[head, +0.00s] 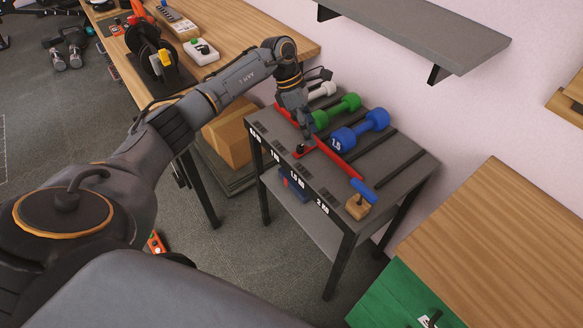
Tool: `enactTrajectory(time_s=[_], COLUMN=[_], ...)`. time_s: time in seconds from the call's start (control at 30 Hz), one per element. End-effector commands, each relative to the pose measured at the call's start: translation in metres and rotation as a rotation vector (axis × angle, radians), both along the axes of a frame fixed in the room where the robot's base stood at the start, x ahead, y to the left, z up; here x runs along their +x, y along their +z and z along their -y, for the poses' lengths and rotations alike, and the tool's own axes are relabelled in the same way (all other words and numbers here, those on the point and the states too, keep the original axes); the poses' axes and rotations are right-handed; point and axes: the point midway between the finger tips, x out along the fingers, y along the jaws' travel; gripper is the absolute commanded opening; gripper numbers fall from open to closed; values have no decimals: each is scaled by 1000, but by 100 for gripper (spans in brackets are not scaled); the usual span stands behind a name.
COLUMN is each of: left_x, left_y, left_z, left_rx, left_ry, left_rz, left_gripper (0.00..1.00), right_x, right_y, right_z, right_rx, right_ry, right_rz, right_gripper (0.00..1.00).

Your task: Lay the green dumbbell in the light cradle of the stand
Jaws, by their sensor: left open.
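The green dumbbell (350,102) lies on top of the dark stand (400,180), between a white dumbbell (322,90) and a blue dumbbell (375,120) marked 1.5. The stand has dark strips across its top and weight labels along its front edge. I cannot tell clearly which cradle is the light one. My left gripper (303,128) is open and points down over the stand, just left of the green dumbbell's near end. It partly hides the stand's left part, and I cannot tell whether it touches the dumbbell. My right gripper is not in view.
A red bar (335,158) runs across the stand's top. A small wooden block with a blue part (358,205) sits at its front right corner. A wooden workbench (225,30) is behind left, a cardboard box (228,138) below it. A shelf (430,35) hangs above.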

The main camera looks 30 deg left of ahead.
Motion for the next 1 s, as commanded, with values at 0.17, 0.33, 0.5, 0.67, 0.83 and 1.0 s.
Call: enactTrajectory(time_s=[0.17,0.33,0.5,0.67,0.83,1.0], left_x=[-28,-56,-81,-97,-103,-103], left_y=[-11,-21,-29,-34,-36,-36], left_z=[13,23,30,34,34,34], left_rx=[1,4,3,4,2,2], left_ry=[-277,-539,-758,-888,-941,-946], left_rz=[-2,-1,0,1,1,0], left_gripper=[51,51,51,51,51,51], right_x=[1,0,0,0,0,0], right_y=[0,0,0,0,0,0], right_z=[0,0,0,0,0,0], right_rx=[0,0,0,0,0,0], right_ry=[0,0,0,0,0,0], right_rz=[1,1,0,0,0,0], right_gripper=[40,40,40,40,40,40])
